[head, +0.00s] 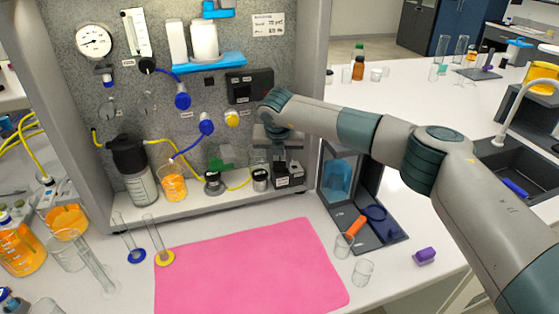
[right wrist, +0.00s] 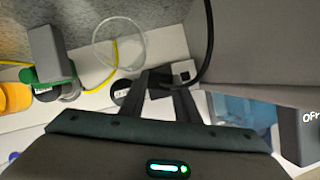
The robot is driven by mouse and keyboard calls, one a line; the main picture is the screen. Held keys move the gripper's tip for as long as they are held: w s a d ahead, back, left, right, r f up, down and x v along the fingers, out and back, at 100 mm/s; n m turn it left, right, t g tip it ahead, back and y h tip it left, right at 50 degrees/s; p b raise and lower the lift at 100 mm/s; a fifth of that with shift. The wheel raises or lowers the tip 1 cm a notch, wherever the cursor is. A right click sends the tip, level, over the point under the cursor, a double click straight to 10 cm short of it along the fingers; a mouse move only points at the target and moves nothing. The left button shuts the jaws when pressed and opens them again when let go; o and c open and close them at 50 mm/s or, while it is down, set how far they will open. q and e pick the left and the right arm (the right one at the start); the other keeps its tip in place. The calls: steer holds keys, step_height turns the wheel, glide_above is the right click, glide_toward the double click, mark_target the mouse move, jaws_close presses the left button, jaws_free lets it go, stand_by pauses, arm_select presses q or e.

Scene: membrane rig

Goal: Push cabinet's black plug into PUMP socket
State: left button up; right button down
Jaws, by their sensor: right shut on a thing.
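My right gripper (head: 284,163) reaches down at the right end of the cabinet's (head: 232,190) shelf. In the right wrist view its fingers (right wrist: 163,92) are shut on the black plug (right wrist: 158,79), whose black cable (right wrist: 207,50) curves up and right. A small block with a pale face and a dark opening (right wrist: 184,72) is right beside the plug; I cannot tell whether they touch. In the head view dark boxes with white labels (head: 290,180) stand under the gripper, and the plug is hard to make out. No PUMP lettering is readable. My left gripper is out of view.
A clear glass ring (right wrist: 118,42) and yellow tubing are close to the fingers. A small metal-topped jar (head: 260,180) stands left of the boxes. An open dark case with a blue window (head: 340,178) stands to the right. The pink mat (head: 250,270) in front is bare.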

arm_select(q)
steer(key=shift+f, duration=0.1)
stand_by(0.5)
arm_select(e)
steer(key=c, duration=1.3)
jaws_free()
steer(key=shift+o, duration=0.2)
steer(key=shift+s+r+b, duration=0.3)
steer(key=shift+r+b, duration=0.15)
steer(key=shift+r, duration=0.2)
arm_select(q)
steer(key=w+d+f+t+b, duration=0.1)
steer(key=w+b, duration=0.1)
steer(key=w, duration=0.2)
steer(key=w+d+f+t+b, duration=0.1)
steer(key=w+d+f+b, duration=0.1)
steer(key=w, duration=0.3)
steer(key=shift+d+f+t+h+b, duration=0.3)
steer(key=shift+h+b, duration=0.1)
steer(key=shift+b, duration=0.3)
arm_select(e)
steer(key=v, duration=1.6)
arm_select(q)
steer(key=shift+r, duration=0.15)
